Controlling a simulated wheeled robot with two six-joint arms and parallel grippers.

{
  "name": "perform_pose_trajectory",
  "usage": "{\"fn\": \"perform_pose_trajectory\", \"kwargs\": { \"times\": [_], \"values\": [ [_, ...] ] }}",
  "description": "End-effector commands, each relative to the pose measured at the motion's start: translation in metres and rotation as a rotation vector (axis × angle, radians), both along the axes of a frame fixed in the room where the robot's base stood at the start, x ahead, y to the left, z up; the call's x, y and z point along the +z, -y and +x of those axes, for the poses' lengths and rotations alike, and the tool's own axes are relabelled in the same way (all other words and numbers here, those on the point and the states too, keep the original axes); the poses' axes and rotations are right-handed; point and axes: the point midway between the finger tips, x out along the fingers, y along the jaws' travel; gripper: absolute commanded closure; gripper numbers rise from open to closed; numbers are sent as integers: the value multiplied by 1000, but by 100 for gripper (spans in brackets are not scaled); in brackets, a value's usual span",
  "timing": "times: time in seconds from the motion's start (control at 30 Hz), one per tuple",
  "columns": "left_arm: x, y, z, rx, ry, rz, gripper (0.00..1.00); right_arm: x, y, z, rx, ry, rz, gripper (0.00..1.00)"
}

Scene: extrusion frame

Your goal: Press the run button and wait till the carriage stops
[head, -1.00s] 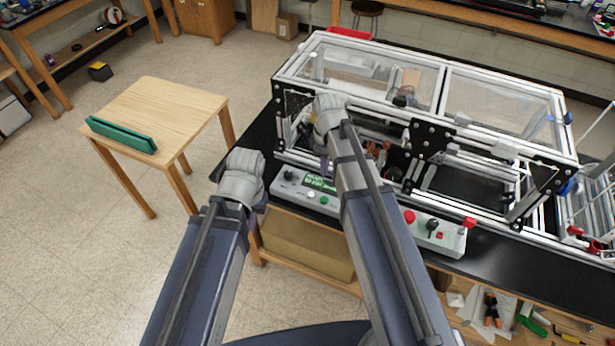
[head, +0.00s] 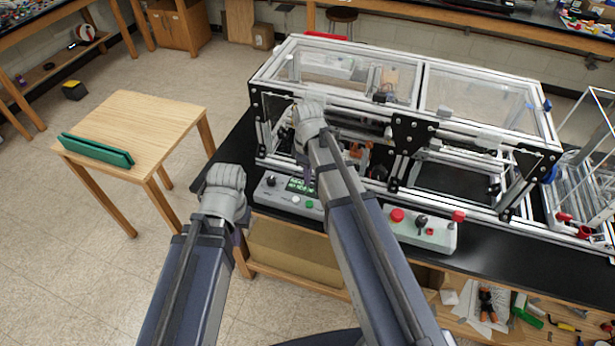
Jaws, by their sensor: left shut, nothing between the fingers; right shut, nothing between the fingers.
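The grey control panel (head: 426,233) runs along the front of the extrusion frame (head: 462,134), its middle hidden by my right arm. Its left part has a black knob, a green-lit display (head: 301,186), a white button (head: 295,199) and a green button (head: 309,204); which is the run button I cannot read. A red button (head: 397,215) is on its right part. My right gripper (head: 303,157) is shut, above and behind the display, partly hidden by its wrist. My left gripper (head: 239,236) is shut, left of the panel, mostly hidden. I cannot clearly pick out the carriage inside the frame.
A wooden table (head: 150,125) with a green bar-shaped part (head: 95,150) stands at the left. Open floor lies between it and the black bench. A cardboard box (head: 298,250) is under the bench. A wire rack (head: 590,165) stands at the right.

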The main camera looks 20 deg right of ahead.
Motion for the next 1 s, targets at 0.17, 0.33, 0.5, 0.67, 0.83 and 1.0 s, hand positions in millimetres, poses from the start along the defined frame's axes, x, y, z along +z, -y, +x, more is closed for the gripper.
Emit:
{"fn": "perform_pose_trajectory", "kwargs": {
  "times": [0.17,0.33,0.5,0.67,0.83,1.0],
  "values": [
    [-33,0,0,-6,0,1,100,-33,0,0,0,0,0,100],
    [-56,0,0,-10,0,2,100,-56,0,0,0,0,0,100],
    [-79,0,0,-10,0,2,100,-80,0,0,0,0,0,100],
    [-96,0,0,-9,0,2,100,-96,0,0,0,0,0,100],
    [-102,0,0,-9,0,2,100,-102,0,0,0,0,0,100],
    [-101,0,0,-9,0,2,100,-101,0,0,0,0,0,100]
  ]
}}
